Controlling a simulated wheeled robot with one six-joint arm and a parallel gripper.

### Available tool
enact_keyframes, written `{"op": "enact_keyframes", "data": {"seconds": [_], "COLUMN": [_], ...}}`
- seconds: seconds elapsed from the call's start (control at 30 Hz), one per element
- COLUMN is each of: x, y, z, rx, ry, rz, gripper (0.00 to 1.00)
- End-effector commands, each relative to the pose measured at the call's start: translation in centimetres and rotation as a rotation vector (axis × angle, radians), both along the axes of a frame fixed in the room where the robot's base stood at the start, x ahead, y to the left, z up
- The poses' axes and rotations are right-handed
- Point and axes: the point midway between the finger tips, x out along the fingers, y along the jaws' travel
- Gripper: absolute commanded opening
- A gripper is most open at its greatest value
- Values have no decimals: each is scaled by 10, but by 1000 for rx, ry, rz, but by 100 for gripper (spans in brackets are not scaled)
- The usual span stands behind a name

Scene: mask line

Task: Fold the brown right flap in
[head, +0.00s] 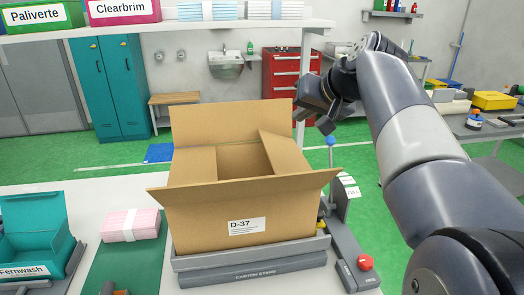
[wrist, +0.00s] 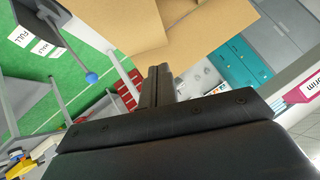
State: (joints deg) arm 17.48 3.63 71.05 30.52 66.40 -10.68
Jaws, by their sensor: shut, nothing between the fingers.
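The brown carton (head: 205,222), labelled D-37, sits open on a grey carton stand (head: 250,277). Its right flap (head: 284,152) stands up and leans inward over the opening. The back flap (head: 230,120) stands upright. The front flap (head: 200,192) slopes outward towards me. The left flap (head: 193,161) appears to lean inward over the left side. My gripper (head: 327,126) is above and to the right of the carton, apart from the right flap. In the wrist view my gripper (wrist: 158,72) is shut and empty, with brown cardboard (wrist: 110,22) beyond its fingers.
A blue-knobbed lever (head: 331,141) and a red button (head: 366,262) stand right of the carton. A pink mask stack (head: 131,225) and a teal Fernwash box (head: 32,225) are on the left. A shelf (head: 200,27) crosses above. The air right of the carton holds my arm.

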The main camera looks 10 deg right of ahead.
Motion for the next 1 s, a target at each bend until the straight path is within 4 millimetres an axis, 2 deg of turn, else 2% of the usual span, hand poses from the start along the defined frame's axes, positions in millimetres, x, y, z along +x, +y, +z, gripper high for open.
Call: {"op": "enact_keyframes", "data": {"seconds": [0.17,0.57,0.8,1.0], "x": [11,70,70,70], "y": [4,26,38,41], "z": [-10,-65,-94,-101], "rx": [-1,-1,-1,-1], "ry": [3,4,2,1], "rz": [2,3,1,1], "gripper": [0,0,0,0]}}
